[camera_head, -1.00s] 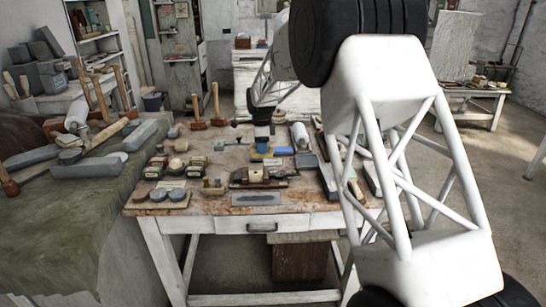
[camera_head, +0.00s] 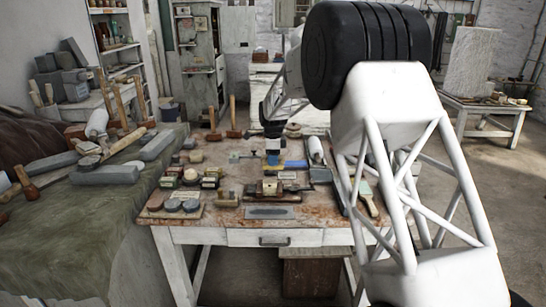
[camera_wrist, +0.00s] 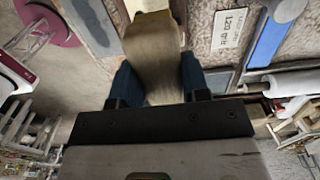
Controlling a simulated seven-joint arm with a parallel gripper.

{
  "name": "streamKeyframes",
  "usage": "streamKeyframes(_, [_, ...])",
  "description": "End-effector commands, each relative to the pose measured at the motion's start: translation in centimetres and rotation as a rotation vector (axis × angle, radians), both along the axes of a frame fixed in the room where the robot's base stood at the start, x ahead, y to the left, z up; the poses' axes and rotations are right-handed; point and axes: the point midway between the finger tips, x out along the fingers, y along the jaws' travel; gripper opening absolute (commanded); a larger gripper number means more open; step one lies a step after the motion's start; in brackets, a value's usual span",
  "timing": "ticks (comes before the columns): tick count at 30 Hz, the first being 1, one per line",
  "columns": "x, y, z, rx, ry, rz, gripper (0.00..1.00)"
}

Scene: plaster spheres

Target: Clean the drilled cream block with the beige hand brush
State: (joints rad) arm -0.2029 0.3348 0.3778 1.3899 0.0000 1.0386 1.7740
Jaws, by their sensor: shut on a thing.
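My gripper (camera_head: 272,146), with blue fingers, hangs over the back middle of the work table in the head view. In the wrist view it (camera_wrist: 154,85) is shut on the beige hand brush (camera_wrist: 152,45), which sticks out beyond the fingertips. In the head view only a small pale part of the brush (camera_head: 272,159) shows below the fingers. A small cream block (camera_head: 270,186) on a dark base stands near the table's front middle, apart from the gripper and nearer the camera.
Round grey pucks (camera_head: 173,205) on a board lie front left. A grey plate (camera_head: 270,212) lies at the front edge. A blue-topped piece (camera_head: 296,164) and a white roll (camera_head: 315,149) lie right of the gripper. A pale-green-ended tool (camera_head: 366,190) lies far right. Mallets (camera_head: 235,122) stand behind.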

Motion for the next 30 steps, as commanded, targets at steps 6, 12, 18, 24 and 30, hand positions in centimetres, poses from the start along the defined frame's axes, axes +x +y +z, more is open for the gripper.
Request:
streamKeyframes(6, [0.0,0.0,-1.5,0.000,0.001,0.000,0.23])
streamKeyframes(12, [0.0,0.0,-2.9,0.000,0.001,0.000,0.23])
streamKeyframes(18, [0.0,0.0,-3.8,0.000,0.001,0.000,0.23])
streamKeyframes(24, [0.0,0.0,-4.0,0.000,0.001,0.000,0.23])
streamKeyframes(30, [0.0,0.0,-4.0,0.000,0.000,0.000,0.23])
